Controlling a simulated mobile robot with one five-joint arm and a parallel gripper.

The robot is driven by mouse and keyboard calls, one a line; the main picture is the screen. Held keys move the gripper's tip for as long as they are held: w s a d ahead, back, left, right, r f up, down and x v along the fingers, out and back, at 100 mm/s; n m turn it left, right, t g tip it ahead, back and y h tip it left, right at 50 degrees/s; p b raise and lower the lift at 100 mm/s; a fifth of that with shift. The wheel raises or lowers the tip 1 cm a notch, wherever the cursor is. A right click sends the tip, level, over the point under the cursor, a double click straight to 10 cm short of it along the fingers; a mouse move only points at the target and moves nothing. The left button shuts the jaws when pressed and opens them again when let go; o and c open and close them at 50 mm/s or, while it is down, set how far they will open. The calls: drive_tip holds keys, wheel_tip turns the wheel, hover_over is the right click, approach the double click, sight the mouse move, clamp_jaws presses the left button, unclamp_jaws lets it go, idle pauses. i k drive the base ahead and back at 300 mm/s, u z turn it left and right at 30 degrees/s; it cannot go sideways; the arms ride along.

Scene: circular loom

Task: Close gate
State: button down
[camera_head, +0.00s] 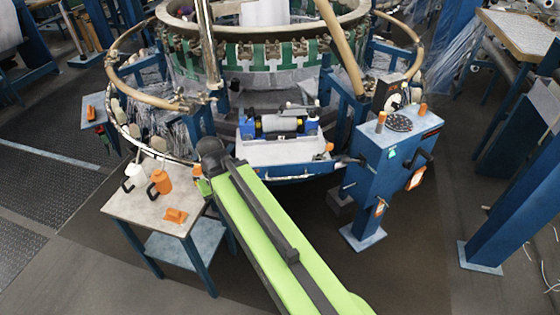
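The circular loom (265,50) stands at the top middle, with a wooden-coloured ring and green and white parts. A curved tan rail (140,97) with a metal lower band bows out on its left. Another curved tan rail (402,28) is on its right. Between them the front is open around a blue-framed unit with a roller (280,123). I cannot tell for certain which part is the gate. My lime-green arm reaches from the bottom edge up to a dark end (211,152), near the left rail's lower front. My gripper's fingers cannot be made out there.
A small table (140,212) with orange items and a white cup stands left of my arm. A blue control pedestal (385,175) with a dial and black handle stands right. A blue post (510,190) is farther right. Dark floor between pedestal and post is clear.

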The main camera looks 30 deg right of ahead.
sight(285, 159)
drive_tip(key=u, duration=0.25)
drive_tip(key=i, duration=0.75)
drive_tip(key=u, duration=0.5)
